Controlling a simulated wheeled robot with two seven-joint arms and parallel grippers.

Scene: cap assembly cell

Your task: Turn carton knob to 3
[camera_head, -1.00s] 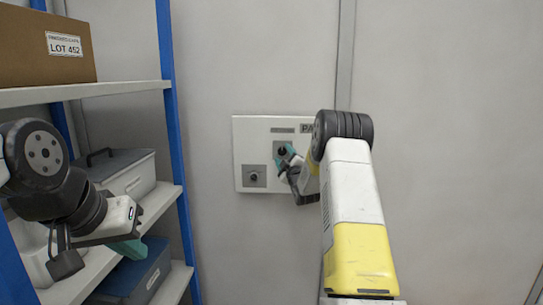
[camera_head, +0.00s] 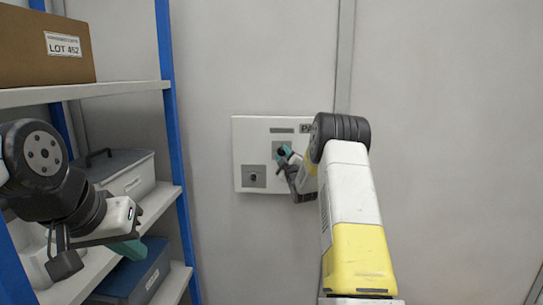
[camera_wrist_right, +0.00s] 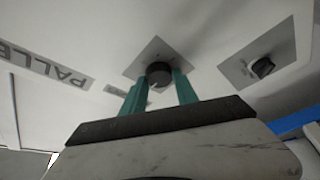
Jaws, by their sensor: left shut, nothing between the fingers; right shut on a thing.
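A white control panel (camera_head: 246,126) is mounted on the wall. Its upper knob (camera_wrist_right: 159,73) is round and dark on a grey square plate, between the teal fingers of my right gripper (camera_head: 284,154). The right gripper is shut on this knob; the fingers also show in the wrist view (camera_wrist_right: 160,90). A second dark knob (camera_head: 254,178) sits lower left on its own plate, untouched, and also shows in the wrist view (camera_wrist_right: 263,67). I cannot read which knob is the carton one, nor the knob settings. My left gripper (camera_head: 130,249) is shut and empty by the shelf.
A shelf with blue posts (camera_head: 172,100) stands at the left, close to my left arm. It holds a cardboard box (camera_head: 40,50), a grey lidded case (camera_head: 125,178) and a blue bin (camera_head: 140,275). The wall right of my right arm is clear.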

